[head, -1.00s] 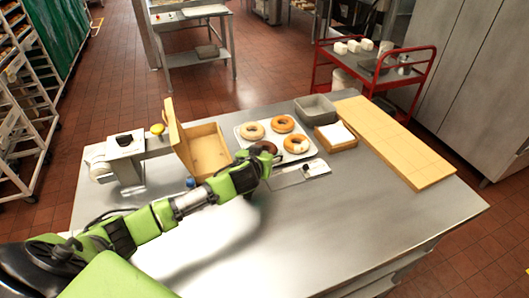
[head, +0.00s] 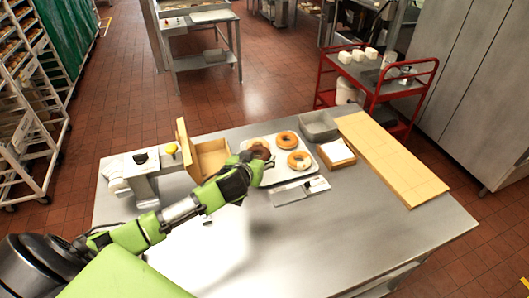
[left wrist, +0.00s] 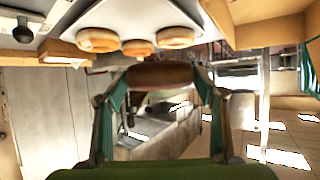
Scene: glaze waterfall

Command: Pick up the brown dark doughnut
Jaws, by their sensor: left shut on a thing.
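The dark brown doughnut (head: 260,152) is between the fingers of my left gripper (head: 263,165), above the left side of the white tray (head: 284,179). In the left wrist view, the shut gripper (left wrist: 160,82) has a finger on each side of the dark doughnut (left wrist: 160,75). A gap separates this doughnut from the tray. Three lighter doughnuts sit on the tray: one at the back right (head: 287,139), one at the front right (head: 299,160), and one at the back left (head: 257,142), partly hidden behind the held one. My right gripper is out of view.
An open cardboard box (head: 211,158) stands left of the tray. A grey bin (head: 318,126), a small wooden box (head: 337,153) and a long wooden board (head: 390,160) lie to the right. A flat metal device (head: 299,191) lies in front. The table's front right is clear.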

